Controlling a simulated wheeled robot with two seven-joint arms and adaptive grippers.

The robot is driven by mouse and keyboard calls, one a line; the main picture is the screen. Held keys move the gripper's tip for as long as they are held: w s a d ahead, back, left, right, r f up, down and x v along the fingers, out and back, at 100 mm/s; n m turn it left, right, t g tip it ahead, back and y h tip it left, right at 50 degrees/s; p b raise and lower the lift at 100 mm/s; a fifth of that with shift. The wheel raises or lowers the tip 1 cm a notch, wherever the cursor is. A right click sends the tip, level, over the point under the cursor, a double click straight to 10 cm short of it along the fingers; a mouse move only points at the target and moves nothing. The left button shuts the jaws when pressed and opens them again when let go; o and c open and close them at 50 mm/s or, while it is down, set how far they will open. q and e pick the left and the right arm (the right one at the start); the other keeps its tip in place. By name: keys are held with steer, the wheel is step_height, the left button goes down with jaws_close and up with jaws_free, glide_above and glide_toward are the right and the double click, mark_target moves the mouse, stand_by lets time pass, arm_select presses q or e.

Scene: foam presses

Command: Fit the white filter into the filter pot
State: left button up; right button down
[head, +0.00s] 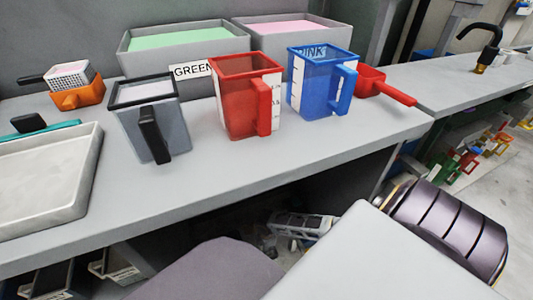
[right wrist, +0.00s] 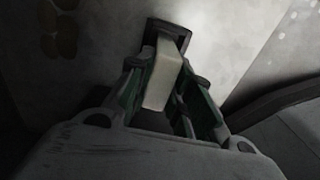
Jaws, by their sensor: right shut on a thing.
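In the head view a white perforated basket (head: 70,74) with a dark handle sits in an orange pot (head: 78,96) at the far left of the counter. A grey pot (head: 170,127) with a black handle and a pale top stands to their right. Which one is the filter pot I cannot tell. My right gripper (head: 300,224) is low, below the counter's front edge. In the right wrist view this gripper (right wrist: 172,75) is shut on a pale block-shaped thing (right wrist: 161,78). I cannot tell whether that is the white filter. My left gripper is not in view.
A red jug (head: 237,100), a blue jug (head: 315,85) and a red scoop (head: 370,80) stand on the counter (head: 220,180). A pale tray (head: 45,185) lies at the left. Bins of green (head: 180,38) and pink foam stand behind. The counter's front strip is clear.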

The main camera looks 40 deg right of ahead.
steer(key=shift+r, duration=0.2)
stand_by(0.3)
steer(key=shift+r+p, duration=1.05)
steer(key=shift+r, duration=0.35)
step_height(320, 180, up, 4)
steer(key=shift+f+p, duration=0.1)
steer(key=shift+p, duration=1)
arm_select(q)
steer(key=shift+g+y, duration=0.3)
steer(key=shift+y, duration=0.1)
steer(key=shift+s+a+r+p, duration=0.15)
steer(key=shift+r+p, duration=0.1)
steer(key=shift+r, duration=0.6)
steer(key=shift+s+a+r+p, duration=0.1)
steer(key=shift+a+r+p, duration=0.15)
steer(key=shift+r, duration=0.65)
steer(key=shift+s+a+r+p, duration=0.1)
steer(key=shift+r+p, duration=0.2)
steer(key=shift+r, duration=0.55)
arm_select(e)
steer(key=shift+r, duration=1.5)
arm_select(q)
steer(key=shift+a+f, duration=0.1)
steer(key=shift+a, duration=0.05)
arm_select(e)
steer(key=shift+w, duration=0.1)
